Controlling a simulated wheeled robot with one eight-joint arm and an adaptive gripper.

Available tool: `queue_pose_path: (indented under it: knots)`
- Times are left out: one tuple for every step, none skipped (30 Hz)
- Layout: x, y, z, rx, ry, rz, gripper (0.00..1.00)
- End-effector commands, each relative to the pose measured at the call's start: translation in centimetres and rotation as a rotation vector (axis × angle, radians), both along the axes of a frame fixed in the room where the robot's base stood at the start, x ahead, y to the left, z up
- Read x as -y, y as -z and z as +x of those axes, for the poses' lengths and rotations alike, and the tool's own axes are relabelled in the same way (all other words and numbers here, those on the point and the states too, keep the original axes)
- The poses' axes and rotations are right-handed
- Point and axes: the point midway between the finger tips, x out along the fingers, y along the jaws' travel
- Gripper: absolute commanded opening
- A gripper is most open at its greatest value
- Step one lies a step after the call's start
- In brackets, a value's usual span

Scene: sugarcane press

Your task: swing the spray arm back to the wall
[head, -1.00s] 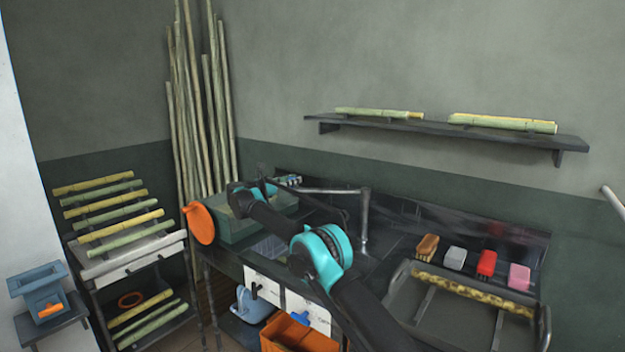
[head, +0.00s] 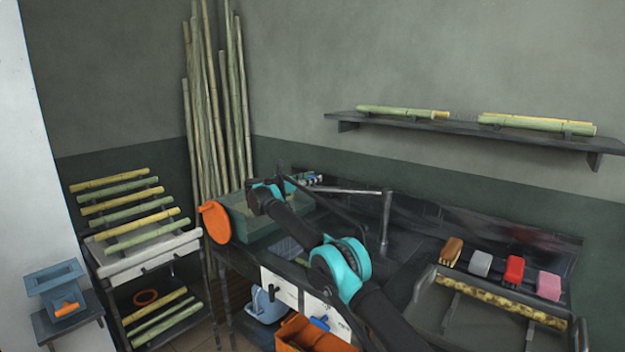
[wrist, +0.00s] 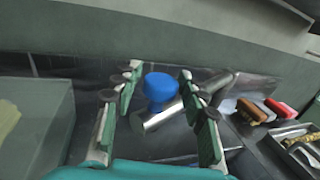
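The spray arm (head: 350,190) is a thin metal pipe reaching left from an upright post (head: 386,222) at the back of the dark counter. In the wrist view a shiny metal tube (wrist: 205,99), apparently the spray arm, lies slantwise ahead, with a round blue knob (wrist: 160,87) by its left part. My gripper (wrist: 158,86) is open, its two green-padded fingers apart on either side of the blue knob. I cannot tell whether a finger touches it. In the head view my gripper (head: 288,187) is small and partly hidden by my arm, near the pipe's left end.
A green basin (head: 240,222) with an orange disc (head: 216,222) stands left of the post. Several brushes, including a red one (head: 514,270), lie right of it near a grey tray (head: 480,315). A wall shelf (head: 450,126) holds cane above. Tall canes (head: 215,110) lean in the corner.

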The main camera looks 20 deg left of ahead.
Motion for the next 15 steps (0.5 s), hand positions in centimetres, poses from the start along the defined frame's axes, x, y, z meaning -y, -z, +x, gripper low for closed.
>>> queue_pose_path:
  knots:
    - [0.1, 0.0, 0.0, 0.000, 0.001, 0.000, 0.52]
    - [0.1, 0.0, 0.0, 0.000, 0.001, 0.000, 0.52]
    - [0.1, 0.0, 0.0, 0.000, 0.001, 0.000, 0.52]
    - [0.1, 0.0, 0.0, 0.000, 0.001, 0.000, 0.52]
    - [0.1, 0.0, 0.1, 0.000, 0.002, 0.000, 0.52]
    - [0.1, 0.0, 0.1, 0.000, 0.002, 0.000, 0.52]
    - [0.1, 0.0, 0.1, 0.000, 0.002, 0.000, 0.52]
    - [0.1, 0.0, 0.1, 0.000, 0.002, 0.000, 0.52]
    - [0.1, 0.0, 0.1, 0.000, 0.002, 0.000, 0.52]
    - [0.1, 0.0, 0.0, 0.000, 0.002, 0.000, 0.52]
    - [0.0, 0.0, -0.1, 0.000, 0.002, 0.000, 0.52]
    - [-0.1, 0.0, -0.2, 0.000, 0.001, 0.000, 0.52]
    - [-0.3, 0.0, -0.4, 0.000, 0.001, 0.000, 0.52]
    - [-0.5, 0.0, -0.7, 0.000, 0.001, 0.000, 0.52]
    - [-0.8, 0.0, -1.1, 0.000, 0.001, 0.000, 0.52]
